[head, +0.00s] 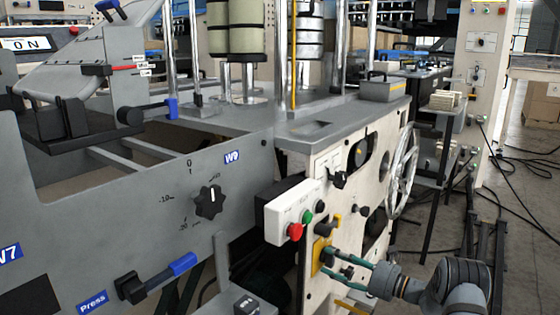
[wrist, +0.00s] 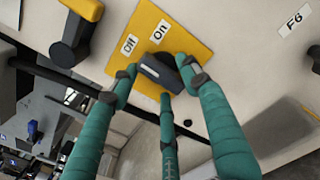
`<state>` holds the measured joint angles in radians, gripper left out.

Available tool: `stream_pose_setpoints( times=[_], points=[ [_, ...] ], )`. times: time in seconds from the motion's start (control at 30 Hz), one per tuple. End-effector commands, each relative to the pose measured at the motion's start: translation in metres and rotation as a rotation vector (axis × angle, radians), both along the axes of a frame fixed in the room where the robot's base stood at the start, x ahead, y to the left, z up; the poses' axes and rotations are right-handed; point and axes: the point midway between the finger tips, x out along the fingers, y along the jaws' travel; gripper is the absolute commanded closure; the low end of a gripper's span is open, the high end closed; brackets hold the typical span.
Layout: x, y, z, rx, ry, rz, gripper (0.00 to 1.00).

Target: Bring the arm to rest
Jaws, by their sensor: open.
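My gripper (head: 328,261) has teal fingers and is at the lower middle of the head view, at the front of the white machine panel (head: 325,205). In the wrist view, the fingers of my gripper (wrist: 157,72) are spread open around a black rotary switch (wrist: 160,74) on a yellow plate (wrist: 185,35). Labels "Off" and "On" are beside the switch. I cannot tell whether the fingertips touch it. My arm (head: 455,285) comes in from the lower right.
A control box (head: 290,215) with red and green buttons is just above my gripper. A handwheel (head: 402,172) stands out from the panel to the upper right. A black handle (wrist: 75,35) is beside the yellow plate. Open floor (head: 520,225) with cables lies to the right.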

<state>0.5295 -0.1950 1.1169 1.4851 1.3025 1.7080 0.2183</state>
Motion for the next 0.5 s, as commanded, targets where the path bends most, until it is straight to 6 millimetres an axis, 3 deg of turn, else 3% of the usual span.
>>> stream_pose_setpoints(
  times=[0.5],
  points=[
    [-0.0004, -0.0014, -0.0011, 0.042, 0.059, -0.002, 0.54]
  ],
)
